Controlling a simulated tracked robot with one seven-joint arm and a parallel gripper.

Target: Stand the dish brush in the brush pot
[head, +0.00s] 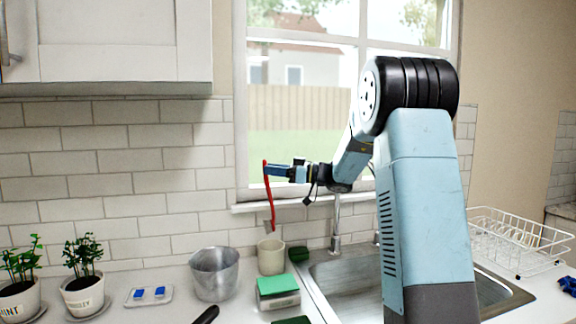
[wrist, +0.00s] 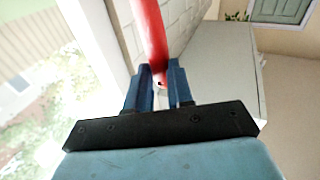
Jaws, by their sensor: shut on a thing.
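The red dish brush (head: 271,205) hangs near upright from my gripper (head: 268,171), with its upper end between the fingers. In the head view its lower end is just above the mouth of the cream brush pot (head: 271,257), apart from it as far as I can tell. The pot stands on the counter left of the sink. In the wrist view my gripper (wrist: 160,86) is shut on the red brush handle (wrist: 151,35). The pot is not in the wrist view.
A grey metal bucket (head: 214,273) stands left of the pot. A green-topped box of sponges (head: 278,290) is in front of it. The sink (head: 345,280) and a white dish rack (head: 515,240) are to the right. Potted herbs (head: 83,280) and a small tray (head: 149,295) are at left.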

